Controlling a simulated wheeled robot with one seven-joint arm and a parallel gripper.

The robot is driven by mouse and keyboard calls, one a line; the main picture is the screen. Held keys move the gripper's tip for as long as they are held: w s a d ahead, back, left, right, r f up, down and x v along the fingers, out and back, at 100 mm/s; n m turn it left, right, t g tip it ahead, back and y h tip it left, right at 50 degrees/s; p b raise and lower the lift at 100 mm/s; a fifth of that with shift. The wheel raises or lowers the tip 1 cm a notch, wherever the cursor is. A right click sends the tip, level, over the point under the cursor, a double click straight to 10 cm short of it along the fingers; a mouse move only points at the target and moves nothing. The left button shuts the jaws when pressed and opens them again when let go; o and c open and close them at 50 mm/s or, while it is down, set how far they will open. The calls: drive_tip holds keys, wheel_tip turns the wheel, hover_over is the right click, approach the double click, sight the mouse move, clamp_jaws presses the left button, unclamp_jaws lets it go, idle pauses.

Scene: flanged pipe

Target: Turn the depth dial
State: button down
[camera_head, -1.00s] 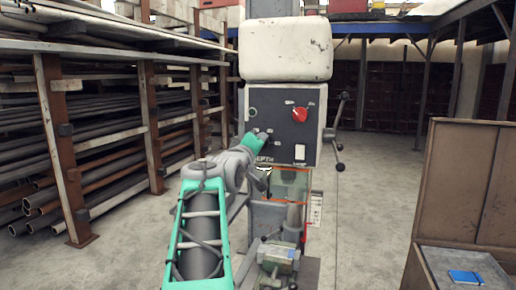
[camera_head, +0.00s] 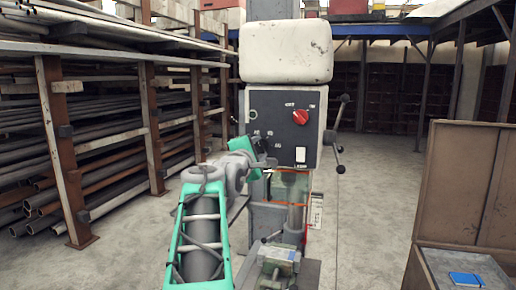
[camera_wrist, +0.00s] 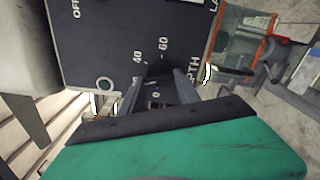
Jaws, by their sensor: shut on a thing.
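The depth dial (camera_wrist: 158,73) is a dark knob on the black control panel of the drill press, with the numbers 40 and 60 beside it and part of the word DEPTH to the right in the wrist view. My gripper (camera_wrist: 157,88) has its two grey fingers on either side of the dial and is shut on it. In the head view my gripper (camera_head: 264,160) is at the lower left of the panel (camera_head: 281,111). The dial is dark against the panel there and hard to make out, so its exact setting cannot be read.
A red switch (camera_head: 300,117) and a white lamp switch (camera_head: 300,154) sit on the panel's right. A lever handle (camera_head: 336,138) sticks out at the machine's right side. A pipe rack (camera_head: 100,120) stands left, a brown cabinet (camera_head: 465,185) right. The floor between is clear.

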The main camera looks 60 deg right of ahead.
drive_tip(key=shift+n, duration=0.8)
drive_tip(key=c, duration=0.9)
unclamp_jaws()
drive_tip(key=a, duration=0.2)
drive_tip(key=s+a+b, duration=0.1)
drive_tip(key=a, duration=0.2)
drive_tip(key=a+b, duration=0.1)
drive_tip(key=a, duration=0.1)
drive_tip(key=shift+s+a, duration=0.15)
drive_tip(key=shift+a, duration=0.25)
